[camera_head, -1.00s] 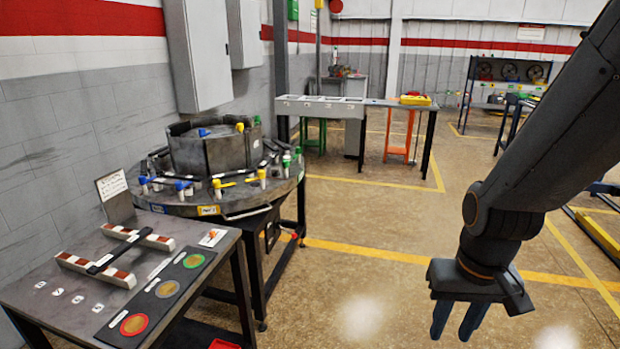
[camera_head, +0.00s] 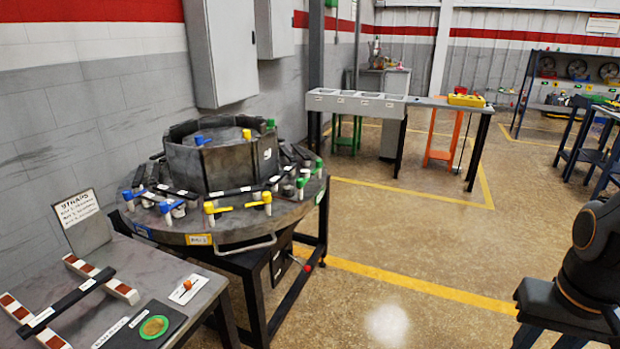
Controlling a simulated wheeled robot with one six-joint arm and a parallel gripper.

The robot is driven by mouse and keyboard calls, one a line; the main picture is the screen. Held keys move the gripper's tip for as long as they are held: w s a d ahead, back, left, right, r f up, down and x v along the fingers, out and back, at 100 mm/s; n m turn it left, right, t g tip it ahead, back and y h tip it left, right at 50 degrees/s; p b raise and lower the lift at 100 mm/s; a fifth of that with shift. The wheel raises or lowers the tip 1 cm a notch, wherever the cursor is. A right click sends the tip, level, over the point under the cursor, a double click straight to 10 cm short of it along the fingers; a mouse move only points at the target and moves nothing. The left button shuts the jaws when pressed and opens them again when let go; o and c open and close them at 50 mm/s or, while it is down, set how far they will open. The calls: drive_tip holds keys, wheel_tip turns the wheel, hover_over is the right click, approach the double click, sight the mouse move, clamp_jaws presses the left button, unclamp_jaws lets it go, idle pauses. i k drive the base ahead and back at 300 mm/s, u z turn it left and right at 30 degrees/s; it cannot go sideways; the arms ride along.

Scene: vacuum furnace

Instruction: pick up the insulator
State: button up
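My gripper (camera_head: 548,340) is at the lower right over open floor, well away from the tables. Its fingers stand apart with nothing seen between them, and their tips are cut off by the bottom edge. I cannot tell for sure which thing is the insulator. Small pale posts with coloured handles stand around the rim of the round dark table (camera_head: 240,222): yellow (camera_head: 267,197), blue (camera_head: 165,207) and green (camera_head: 301,183) ones. A small orange-tipped piece (camera_head: 187,285) lies on a white card on the near-left table.
The near-left table (camera_head: 150,262) holds a dark strap bar (camera_head: 68,301) across striped rails, a sign (camera_head: 79,215) and a green-ringed disc (camera_head: 153,327). A grey bench (camera_head: 355,104) stands farther back. The floor (camera_head: 400,260) between is clear.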

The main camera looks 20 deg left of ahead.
sight(288, 189)
drive_tip(key=u, duration=0.15)
drive_tip(key=i, duration=1.35)
drive_tip(key=u, duration=1.25)
drive_tip(key=i, duration=0.75)
drive_tip(key=u, duration=1.25)
drive_tip(key=i, duration=0.35)
drive_tip(key=u, duration=0.2)
